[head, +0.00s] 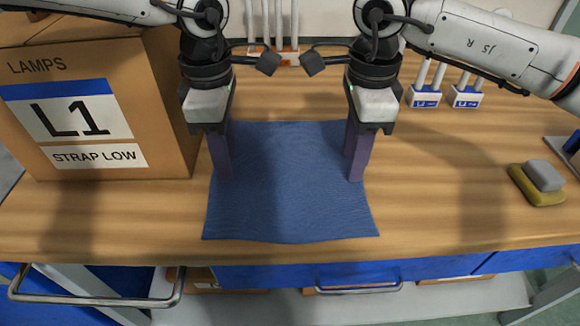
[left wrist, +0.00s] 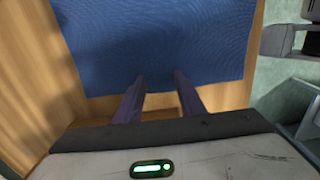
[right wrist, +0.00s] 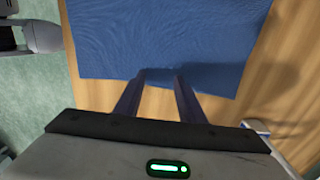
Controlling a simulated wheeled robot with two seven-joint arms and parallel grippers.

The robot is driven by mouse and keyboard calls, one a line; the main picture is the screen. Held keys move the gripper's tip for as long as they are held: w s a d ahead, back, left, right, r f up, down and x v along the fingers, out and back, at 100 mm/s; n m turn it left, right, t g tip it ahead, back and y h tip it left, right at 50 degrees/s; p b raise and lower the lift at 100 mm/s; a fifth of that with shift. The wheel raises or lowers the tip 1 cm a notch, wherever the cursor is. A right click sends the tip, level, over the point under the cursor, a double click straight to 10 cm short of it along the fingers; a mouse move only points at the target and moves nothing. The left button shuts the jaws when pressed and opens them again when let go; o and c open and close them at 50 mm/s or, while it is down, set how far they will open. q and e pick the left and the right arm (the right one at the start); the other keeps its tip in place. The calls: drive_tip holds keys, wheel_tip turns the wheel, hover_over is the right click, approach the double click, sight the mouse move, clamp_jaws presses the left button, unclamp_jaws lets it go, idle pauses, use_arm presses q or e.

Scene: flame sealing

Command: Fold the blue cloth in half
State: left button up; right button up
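The blue cloth (head: 285,190) lies flat and spread out on the wooden table, its front edge near the table's front. My left gripper (head: 223,181) points down over the cloth's left side. My right gripper (head: 356,180) points down over its right side. In the left wrist view the two fingertips (left wrist: 159,76) stand apart, with cloth (left wrist: 150,40) beyond them. The right wrist view also shows a gap between the fingertips (right wrist: 160,75), with a slight dark crease or shadow on the cloth (right wrist: 160,35) there. Whether the tips touch the cloth is unclear.
A cardboard box (head: 160,110) marked L1 stands close on the left. White-and-blue holders (head: 424,97) stand at the back right. A yellow sponge with a grey block (head: 537,186) lies at the right. The table (head: 430,190) right of the cloth is clear.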

use_arm(q)
clamp_jaws()
use_arm(e)
drive_tip(key=shift+f, duration=0.1)
clamp_jaws()
